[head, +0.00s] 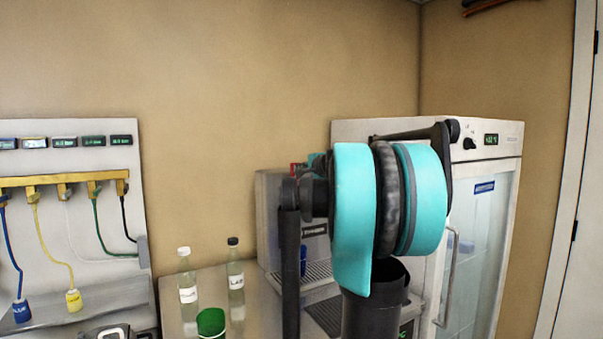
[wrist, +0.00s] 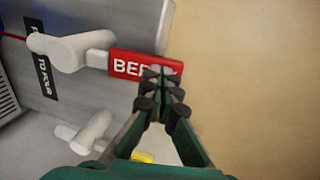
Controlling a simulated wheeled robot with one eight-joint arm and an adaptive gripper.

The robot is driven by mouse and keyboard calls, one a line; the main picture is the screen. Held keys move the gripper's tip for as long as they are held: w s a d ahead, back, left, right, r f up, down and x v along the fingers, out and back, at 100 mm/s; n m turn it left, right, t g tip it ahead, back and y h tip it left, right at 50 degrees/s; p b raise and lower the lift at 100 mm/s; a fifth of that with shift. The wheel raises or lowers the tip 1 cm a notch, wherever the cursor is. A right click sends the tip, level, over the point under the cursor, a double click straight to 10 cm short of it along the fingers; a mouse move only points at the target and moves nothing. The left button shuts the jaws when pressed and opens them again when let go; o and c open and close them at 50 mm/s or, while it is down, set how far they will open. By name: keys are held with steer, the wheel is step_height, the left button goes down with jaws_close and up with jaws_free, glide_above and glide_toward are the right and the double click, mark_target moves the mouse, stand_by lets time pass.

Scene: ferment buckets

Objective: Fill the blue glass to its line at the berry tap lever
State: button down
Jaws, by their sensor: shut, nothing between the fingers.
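The red berry tap lever (wrist: 128,64), with the letters "BE" readable, sticks out from its white tap in the wrist view. My gripper (wrist: 163,86) is shut and empty, its fingertips overlapping the right end of the red lever in the picture. I cannot tell whether they touch it. In the head view a bit of red (head: 295,168) shows at the top of the grey dispenser (head: 270,215), beside my arm. A narrow blue thing (head: 303,260), likely the blue glass, stands at the dispenser's front, mostly hidden by my arm. Its line and its fill are not visible.
Two labelled bottles (head: 187,280) (head: 236,280) and a green cup (head: 210,322) stand left of the dispenser. A white glass-door fridge (head: 485,235) stands at right.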

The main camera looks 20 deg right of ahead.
steer(key=shift+w+r+g, duration=0.1)
steer(key=shift+w+g, duration=0.2)
steer(key=shift+w, duration=0.05)
steer(key=shift+r+x, duration=0.2)
steer(key=shift+x, duration=0.75)
stand_by(0.7)
